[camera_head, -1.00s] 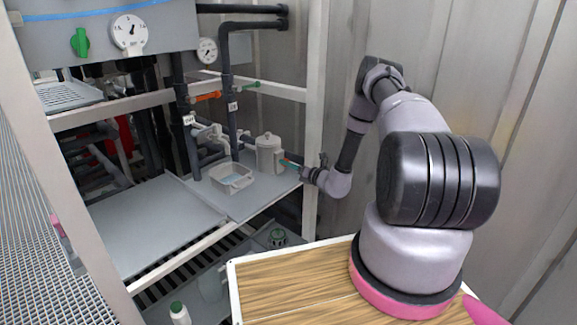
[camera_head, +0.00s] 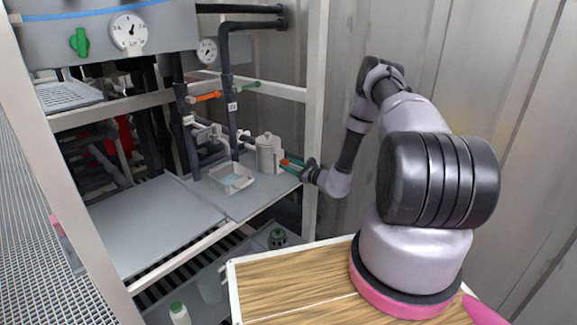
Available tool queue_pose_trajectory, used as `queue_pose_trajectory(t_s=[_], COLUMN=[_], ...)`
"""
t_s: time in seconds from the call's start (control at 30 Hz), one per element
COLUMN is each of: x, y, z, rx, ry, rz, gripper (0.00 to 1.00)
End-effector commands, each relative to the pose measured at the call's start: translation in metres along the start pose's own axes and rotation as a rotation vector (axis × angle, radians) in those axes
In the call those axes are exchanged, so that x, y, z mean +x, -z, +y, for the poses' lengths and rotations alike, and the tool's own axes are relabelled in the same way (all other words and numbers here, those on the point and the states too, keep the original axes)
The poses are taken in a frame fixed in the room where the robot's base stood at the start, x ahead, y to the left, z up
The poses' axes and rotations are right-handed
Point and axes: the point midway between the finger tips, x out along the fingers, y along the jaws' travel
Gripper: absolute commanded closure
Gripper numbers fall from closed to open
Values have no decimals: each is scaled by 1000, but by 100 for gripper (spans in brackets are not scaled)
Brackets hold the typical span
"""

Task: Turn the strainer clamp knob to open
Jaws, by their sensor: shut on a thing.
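The strainer (camera_head: 268,154) is a light grey lidded pot, upright on the grey shelf in the middle of the head view. My gripper (camera_head: 287,163) reaches it from the right, with its teal fingers at the pot's right side. The fingers show one above the other, a little apart. A small orange-red spot, which looks like the clamp knob (camera_head: 284,162), shows at their tips. My gripper is shut on it. The knob is tiny and partly hidden by the fingers, so its turn angle cannot be read.
A clear tray (camera_head: 231,180) stands left of the strainer. Dark pipes with orange and green valve handles (camera_head: 207,96) rise behind. A white frame post (camera_head: 316,120) stands close to my arm. The left shelf plate (camera_head: 150,225) is bare.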

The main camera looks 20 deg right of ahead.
Motion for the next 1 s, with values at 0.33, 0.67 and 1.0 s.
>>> queue_pose_trajectory(t_s=[0.33,0.67,1.0], x=[-1,-1,-1], y=[1,0,0], z=[-1,-1,-1], rx=[-327,-605,-773], ry=[0,-1,-1], rz=[2,2,2], gripper=[100,100,100])
